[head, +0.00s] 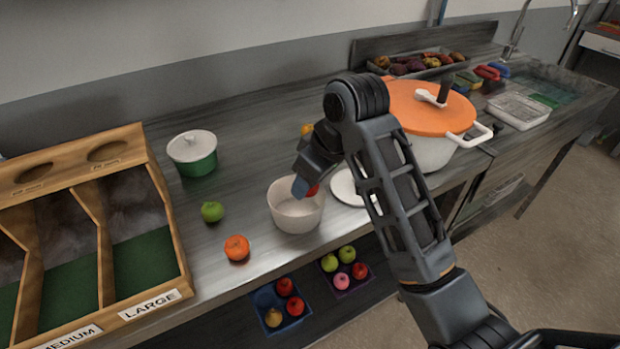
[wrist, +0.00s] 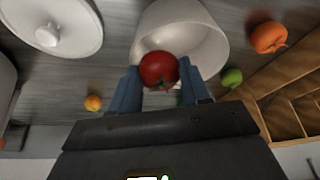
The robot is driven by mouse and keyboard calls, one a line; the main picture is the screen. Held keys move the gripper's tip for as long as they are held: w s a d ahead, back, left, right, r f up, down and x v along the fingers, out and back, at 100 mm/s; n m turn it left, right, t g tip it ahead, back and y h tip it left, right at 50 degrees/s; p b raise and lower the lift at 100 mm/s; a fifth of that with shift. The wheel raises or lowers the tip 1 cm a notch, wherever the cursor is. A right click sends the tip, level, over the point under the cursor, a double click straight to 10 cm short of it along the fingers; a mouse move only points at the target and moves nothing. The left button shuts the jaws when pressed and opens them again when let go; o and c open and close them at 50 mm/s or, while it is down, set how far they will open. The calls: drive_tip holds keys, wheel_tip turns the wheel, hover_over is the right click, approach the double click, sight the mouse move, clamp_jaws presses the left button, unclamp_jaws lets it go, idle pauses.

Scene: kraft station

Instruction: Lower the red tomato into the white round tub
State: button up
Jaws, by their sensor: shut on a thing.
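The red tomato (wrist: 159,69) is between the two blue fingers of my gripper (wrist: 163,84), which is shut on it. In the head view the tomato (head: 312,190) shows only in part below my gripper (head: 304,188). The white round tub (head: 297,215) stands upright on the counter. The gripper and tomato are over the tub's opening, toward its right side in the head view. In the wrist view the tub (wrist: 196,35) is just beyond the tomato. I cannot tell whether the tomato is below the rim.
A wooden sorting box (head: 165,235) is farther left. A large orange-lidded pot (head: 432,150) stands right.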

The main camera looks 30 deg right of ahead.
drive_tip(key=shift+s+a+f, duration=0.1)
drive_tip(key=shift+f, duration=0.2)
drive_tip(key=o, duration=1.1)
drive_tip(key=shift+r, duration=0.1)
drive_tip(key=p+v, duration=0.2)
drive_tip(key=v, duration=0.5)
drive_tip(key=shift+r, duration=0.3)
drive_tip(key=shift+s, duration=0.15)
